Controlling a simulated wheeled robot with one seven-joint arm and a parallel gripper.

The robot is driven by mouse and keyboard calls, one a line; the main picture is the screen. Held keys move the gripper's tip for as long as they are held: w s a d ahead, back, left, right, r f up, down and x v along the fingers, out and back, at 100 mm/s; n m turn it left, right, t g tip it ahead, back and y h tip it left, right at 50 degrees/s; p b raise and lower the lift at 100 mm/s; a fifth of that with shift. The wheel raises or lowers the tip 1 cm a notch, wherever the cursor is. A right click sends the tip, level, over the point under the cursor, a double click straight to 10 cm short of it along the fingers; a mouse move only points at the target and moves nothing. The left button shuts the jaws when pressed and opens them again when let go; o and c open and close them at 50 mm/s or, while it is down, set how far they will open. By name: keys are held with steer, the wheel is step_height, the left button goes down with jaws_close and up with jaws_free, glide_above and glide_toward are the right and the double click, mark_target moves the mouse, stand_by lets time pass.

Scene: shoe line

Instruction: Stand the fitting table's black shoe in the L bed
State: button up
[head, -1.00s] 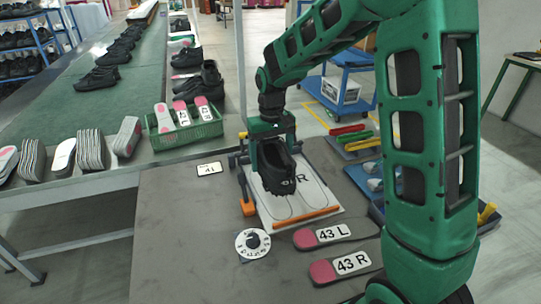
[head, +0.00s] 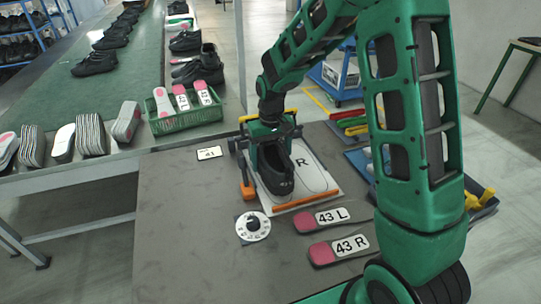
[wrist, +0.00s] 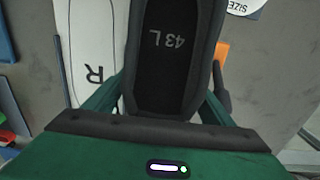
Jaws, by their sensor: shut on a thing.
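My gripper (head: 274,150) is shut on the black shoe (head: 276,180), gripping its heel end. The shoe is level, sole down, toe toward the front of the table. An insole marked 43 L shows inside the shoe in the wrist view (wrist: 170,60). The shoe is over the left half of the white fitting board (head: 325,200) and hides the L bed. Whether its sole touches the board I cannot tell. The R bed (head: 308,172) is empty beside it, and its R mark also shows in the wrist view (wrist: 92,50).
An orange bar (head: 303,203) edges the board's front. An orange-ended slider (head: 248,190) stands left of it. A size dial (head: 253,226), a 41 card (head: 210,153) and insoles 43 L (head: 322,219) and 43 R (head: 340,248) lie on the grey table (head: 180,240). The table's left front is clear.

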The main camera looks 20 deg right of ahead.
mark_target(271, 142)
steer(key=shift+f, duration=1.5)
steer(key=o, duration=1.5)
steer(key=shift+c, duration=0.2)
steer(key=shift+r, duration=5)
